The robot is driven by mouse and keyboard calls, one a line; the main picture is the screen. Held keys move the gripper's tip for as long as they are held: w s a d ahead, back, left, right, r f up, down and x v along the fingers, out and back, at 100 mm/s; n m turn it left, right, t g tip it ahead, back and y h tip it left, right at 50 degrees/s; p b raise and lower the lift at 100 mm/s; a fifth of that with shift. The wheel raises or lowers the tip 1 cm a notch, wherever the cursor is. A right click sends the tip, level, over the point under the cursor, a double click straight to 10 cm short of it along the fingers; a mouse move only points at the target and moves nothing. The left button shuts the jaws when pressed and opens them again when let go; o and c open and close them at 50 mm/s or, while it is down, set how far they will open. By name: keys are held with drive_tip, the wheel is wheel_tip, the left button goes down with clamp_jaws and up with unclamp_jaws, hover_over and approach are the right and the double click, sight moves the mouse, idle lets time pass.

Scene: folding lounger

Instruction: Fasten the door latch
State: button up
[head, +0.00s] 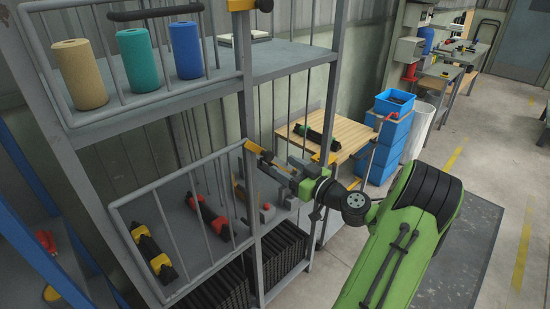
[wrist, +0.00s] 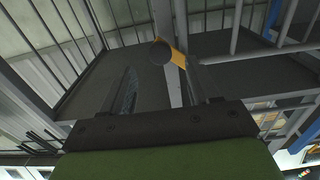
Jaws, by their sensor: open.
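A lower barred cage door (head: 180,188) spans the front of the shelf unit, its right edge beside the grey upright post (head: 248,115). A yellow latch part (head: 252,147) sits at the door's upper right corner by the post. My gripper (head: 268,164) is open, close to this latch from the right. In the wrist view my gripper (wrist: 160,85) has its two fingers apart, and a yellow piece with a dark round end (wrist: 162,52) shows just beyond and between them. I cannot tell whether they touch.
The upper shelf (head: 150,92) holds tan, green and blue cylinders behind another barred door. Dark tools with yellow and red parts lie behind the lower door. A wooden table (head: 345,137) and blue bins (head: 390,130) stand behind my arm. Floor at the right is open.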

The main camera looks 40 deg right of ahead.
sight(271, 158)
drive_tip(key=w, duration=0.5)
drive_tip(key=shift+p, duration=0.35)
clamp_jaws()
